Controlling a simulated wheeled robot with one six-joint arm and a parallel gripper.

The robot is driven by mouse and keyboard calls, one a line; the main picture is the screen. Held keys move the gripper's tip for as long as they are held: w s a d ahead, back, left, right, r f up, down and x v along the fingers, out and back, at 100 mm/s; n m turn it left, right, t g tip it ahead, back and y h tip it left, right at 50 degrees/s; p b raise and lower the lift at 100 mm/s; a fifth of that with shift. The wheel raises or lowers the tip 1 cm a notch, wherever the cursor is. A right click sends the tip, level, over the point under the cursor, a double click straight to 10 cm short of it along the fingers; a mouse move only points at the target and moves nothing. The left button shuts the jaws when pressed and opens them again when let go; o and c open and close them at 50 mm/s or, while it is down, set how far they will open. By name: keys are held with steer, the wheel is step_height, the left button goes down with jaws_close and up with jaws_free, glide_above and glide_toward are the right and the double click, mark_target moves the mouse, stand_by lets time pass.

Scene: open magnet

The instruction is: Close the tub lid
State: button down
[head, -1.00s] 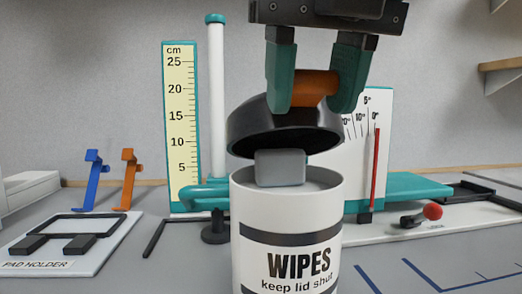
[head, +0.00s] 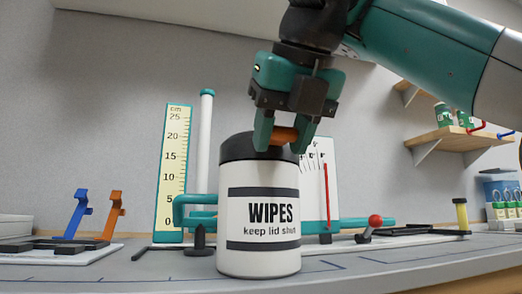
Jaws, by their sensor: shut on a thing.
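The white tub (head: 259,255) labelled WIPES stands upright on the grey bench in the middle of the head view. Its black lid (head: 237,147) sits level on the rim, with no gap that I can see. My gripper (head: 284,140) is above the tub, pointing down. Its green fingers are shut on the orange knob (head: 285,135) on the lid. The fingers hide part of the lid's front and right side.
Behind the tub stand a cm ruler board (head: 173,170), a white post (head: 202,140) and a dial board with a red pointer (head: 327,195). A red-tipped lever (head: 375,221) is to the right. Blue (head: 76,213) and orange (head: 115,213) hooks stand left.

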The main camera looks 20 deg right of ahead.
steer(key=shift+s+d+f+b, duration=0.1)
steer(key=shift+d+f+b, duration=0.1)
steer(key=shift+b, duration=0.1)
steer(key=c, duration=0.6)
jaws_free()
